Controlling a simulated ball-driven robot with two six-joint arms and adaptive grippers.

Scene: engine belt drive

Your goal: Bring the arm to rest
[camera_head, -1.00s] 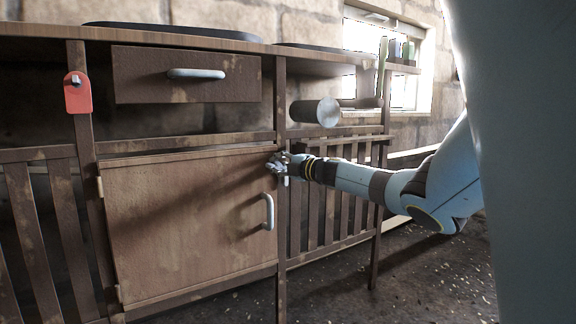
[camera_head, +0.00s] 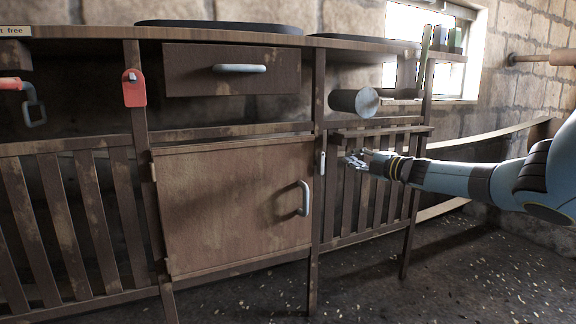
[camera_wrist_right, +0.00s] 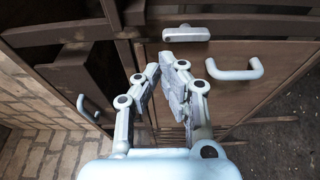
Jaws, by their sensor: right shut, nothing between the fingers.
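My right gripper (camera_head: 356,161) is shut and empty. It is in front of the slatted panel, just right of a pale latch (camera_head: 322,163) on the bench post, and appears apart from it. In the right wrist view the fingers (camera_wrist_right: 158,78) lie close together, and the latch (camera_wrist_right: 187,34) shows beyond them. The brown cabinet door (camera_head: 235,205) looks shut, with its pale handle (camera_head: 304,198) near its right edge. My right arm comes in from the right. My left gripper is not in view.
The drawer (camera_head: 235,80) above the door is shut. A grey cylinder (camera_head: 355,102) sticks out beneath the bench top, above my right gripper. A red tag-like piece (camera_head: 134,92) is on the left post. The floor (camera_head: 450,270) in front of the bench at right is open.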

